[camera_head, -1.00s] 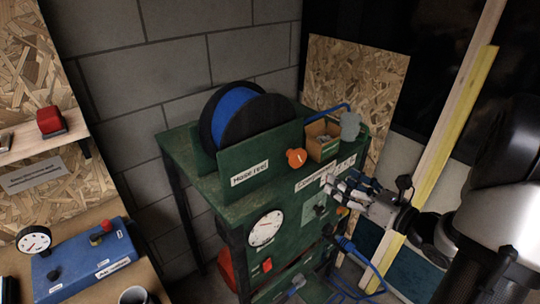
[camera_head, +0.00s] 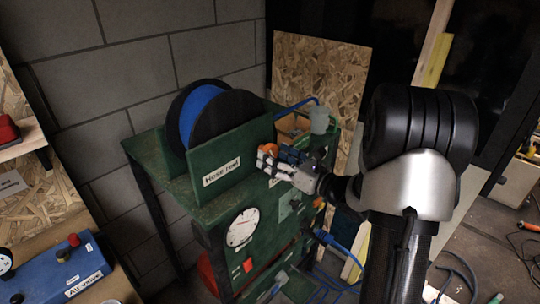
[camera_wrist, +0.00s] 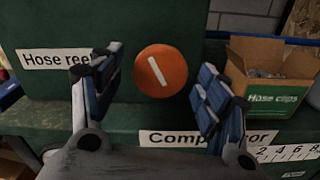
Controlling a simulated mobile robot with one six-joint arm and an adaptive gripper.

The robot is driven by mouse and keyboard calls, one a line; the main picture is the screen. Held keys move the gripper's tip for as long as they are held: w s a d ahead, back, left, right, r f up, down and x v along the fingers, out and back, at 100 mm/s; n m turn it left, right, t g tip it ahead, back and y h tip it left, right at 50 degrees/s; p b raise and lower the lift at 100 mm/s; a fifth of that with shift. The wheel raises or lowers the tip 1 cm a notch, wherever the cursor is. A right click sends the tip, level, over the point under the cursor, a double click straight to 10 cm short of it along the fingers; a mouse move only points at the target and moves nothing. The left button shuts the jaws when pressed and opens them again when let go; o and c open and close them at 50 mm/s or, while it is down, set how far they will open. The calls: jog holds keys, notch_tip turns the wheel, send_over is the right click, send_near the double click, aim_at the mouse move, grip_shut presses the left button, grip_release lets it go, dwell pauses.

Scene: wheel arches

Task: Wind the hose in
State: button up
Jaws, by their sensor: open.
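The hose reel (camera_head: 235,115), a black-flanged drum with blue hose (camera_head: 203,108) wound on it, stands in a green stand labelled "Hose reel" on a green bench. An orange round knob (camera_wrist: 161,71) with a white line is on or near the stand's front, at its right. The line leans from upper left to lower right. In the head view the knob (camera_head: 268,149) is partly hidden by my gripper (camera_head: 272,163). In the wrist view my gripper (camera_wrist: 160,95) is open, one finger on each side of the knob, with gaps to both.
An open cardboard box (camera_wrist: 267,79) labelled "Hose clips" stands close right of the gripper's right finger. A gauge (camera_head: 243,228) is on the panel below. Blue hose (camera_head: 343,250) hangs at right.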

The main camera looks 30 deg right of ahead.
jog(key=shift+x, duration=1.25)
jog(key=shift+c, duration=0.5)
jog(key=c, duration=1)
jog(key=shift+m, duration=0.4)
